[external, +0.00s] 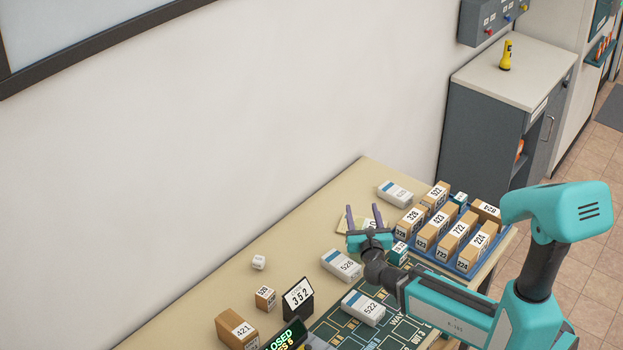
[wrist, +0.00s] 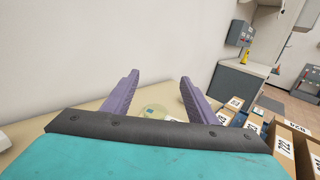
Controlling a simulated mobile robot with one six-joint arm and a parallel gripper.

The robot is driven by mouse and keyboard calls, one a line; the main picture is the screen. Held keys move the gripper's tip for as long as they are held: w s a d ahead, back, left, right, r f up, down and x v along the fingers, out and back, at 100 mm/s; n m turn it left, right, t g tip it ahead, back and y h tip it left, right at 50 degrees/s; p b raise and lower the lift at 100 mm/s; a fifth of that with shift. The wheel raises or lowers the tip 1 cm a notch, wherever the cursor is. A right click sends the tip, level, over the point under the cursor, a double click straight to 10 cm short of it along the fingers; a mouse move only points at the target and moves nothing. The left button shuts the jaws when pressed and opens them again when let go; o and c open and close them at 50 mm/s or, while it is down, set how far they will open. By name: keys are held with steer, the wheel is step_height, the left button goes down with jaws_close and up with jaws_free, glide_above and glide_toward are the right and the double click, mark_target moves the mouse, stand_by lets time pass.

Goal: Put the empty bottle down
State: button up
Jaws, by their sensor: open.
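My gripper (external: 364,214) is open above the far part of the table, left of the blue tray of boxes. In the wrist view its two purple fingers (wrist: 160,80) stand apart with nothing clearly held between them. I cannot make out a bottle for certain in either view. A small pale, yellow-green round shape (wrist: 154,110) shows low between the fingers in the wrist view, over the tabletop. It may be see-through; I cannot tell what it is. A flat numbered card (external: 346,223) lies behind the fingers, partly hidden.
A blue tray (external: 466,268) of numbered brown boxes stands right of my gripper. White cartons (external: 342,265) lie near it, and another carton (external: 395,193) lies behind. A yellow flashlight (external: 505,56) stands on the grey cabinet (external: 487,135). The table's back-left strip (external: 305,232) is clear.

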steer(key=shift+o, duration=0.4)
stand_by(0.5)
